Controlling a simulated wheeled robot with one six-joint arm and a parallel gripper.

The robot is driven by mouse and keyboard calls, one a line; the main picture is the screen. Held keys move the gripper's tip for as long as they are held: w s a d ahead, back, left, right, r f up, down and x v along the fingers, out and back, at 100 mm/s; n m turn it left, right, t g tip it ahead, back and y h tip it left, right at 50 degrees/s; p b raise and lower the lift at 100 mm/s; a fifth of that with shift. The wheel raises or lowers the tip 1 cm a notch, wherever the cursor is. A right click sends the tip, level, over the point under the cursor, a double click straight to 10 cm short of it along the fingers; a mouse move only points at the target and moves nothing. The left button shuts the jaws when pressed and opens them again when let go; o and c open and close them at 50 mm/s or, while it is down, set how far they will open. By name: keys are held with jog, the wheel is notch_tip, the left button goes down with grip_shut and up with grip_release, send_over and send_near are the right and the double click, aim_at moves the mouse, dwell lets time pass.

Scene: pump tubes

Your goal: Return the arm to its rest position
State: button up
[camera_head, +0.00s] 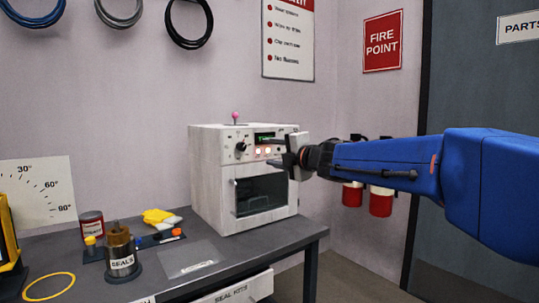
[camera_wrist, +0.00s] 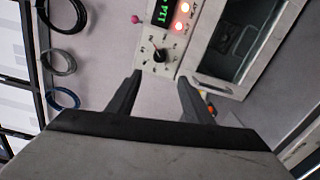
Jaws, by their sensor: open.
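My blue arm reaches in from the right in the head view, away from any folded pose. My gripper (camera_head: 278,163) is in front of the upper right of a white oven-like machine (camera_head: 212,185). In the wrist view my gripper (camera_wrist: 158,85) shows two dark fingers spread apart with nothing between them. The machine's black knob (camera_wrist: 157,55) lies just beyond and between the fingertips. Whether a finger touches the panel cannot be told. The lit display (camera_wrist: 163,12) and red lights (camera_wrist: 181,16) show beside the knob.
A drawer labelled SEAL KITS (camera_head: 245,290) sits under the tabletop. Red containers (camera_head: 380,203) hang behind my arm.

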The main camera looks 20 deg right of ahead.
jog(key=s+d+f+m+g+h, duration=0.2)
jog(key=s+d+f+m+h, duration=0.25)
jog(key=s+f+m, duration=0.3)
jog(key=s+d+f+m+g+h, duration=0.2)
jog(key=s+d+f+m+h, duration=0.25)
jog(key=s+f+m, duration=0.35)
jog(key=s+a+f+m+g+y, duration=0.1)
jog(key=s+a+f+m+g, duration=0.2)
jog(key=s+f, duration=0.7)
jog(key=s+a+f+m+g+y, duration=0.2)
jog(key=s+a+f+m+g, duration=0.2)
jog(key=s+f, duration=0.6)
jog(key=s+m+g, duration=0.1)
jog(key=s, duration=0.3)
jog(key=shift+a+f+y, duration=0.2)
jog(key=shift+f+y, duration=0.1)
jog(key=shift+f, duration=0.1)
